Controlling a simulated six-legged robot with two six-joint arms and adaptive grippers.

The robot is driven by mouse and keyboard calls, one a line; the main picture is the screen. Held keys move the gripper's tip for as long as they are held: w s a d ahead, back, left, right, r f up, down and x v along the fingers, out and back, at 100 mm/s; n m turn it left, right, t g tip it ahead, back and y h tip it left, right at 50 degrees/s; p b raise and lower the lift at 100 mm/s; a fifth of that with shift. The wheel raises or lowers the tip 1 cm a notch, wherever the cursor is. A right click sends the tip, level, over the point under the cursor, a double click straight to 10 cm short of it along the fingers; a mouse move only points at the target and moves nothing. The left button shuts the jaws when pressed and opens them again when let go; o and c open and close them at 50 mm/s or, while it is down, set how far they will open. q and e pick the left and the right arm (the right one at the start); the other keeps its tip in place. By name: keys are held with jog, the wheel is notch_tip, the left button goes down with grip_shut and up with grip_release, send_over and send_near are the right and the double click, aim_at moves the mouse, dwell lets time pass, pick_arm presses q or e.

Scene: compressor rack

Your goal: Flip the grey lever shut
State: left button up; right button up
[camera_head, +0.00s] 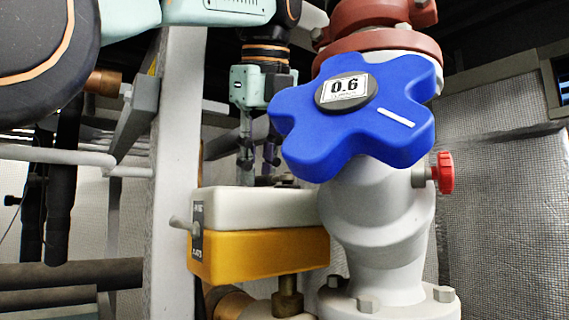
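My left gripper (257,168) points down behind the white and yellow box (258,252), its two fingers apart with a gap between them. The fingertips are near the box's far top edge, partly hidden, and I see nothing held between them. A dark flat part (285,181) lies on top of the box, just right of the fingertips. A short grey rounded stub (179,222) sticks out at the box's left end. I cannot tell which of these belongs to the grey lever, or how the lever is set. My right gripper is not in view.
A large blue handwheel (305,130) marked 0.6 sits on a grey valve body (385,235), close right of the gripper. A small red knob (445,173) is at its right. A grey upright post (172,170) and pipes (70,273) stand at left.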

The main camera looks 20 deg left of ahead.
pick_arm(q)
jog(key=shift+a, duration=0.15)
jog(key=shift+c, duration=0.7)
grip_shut()
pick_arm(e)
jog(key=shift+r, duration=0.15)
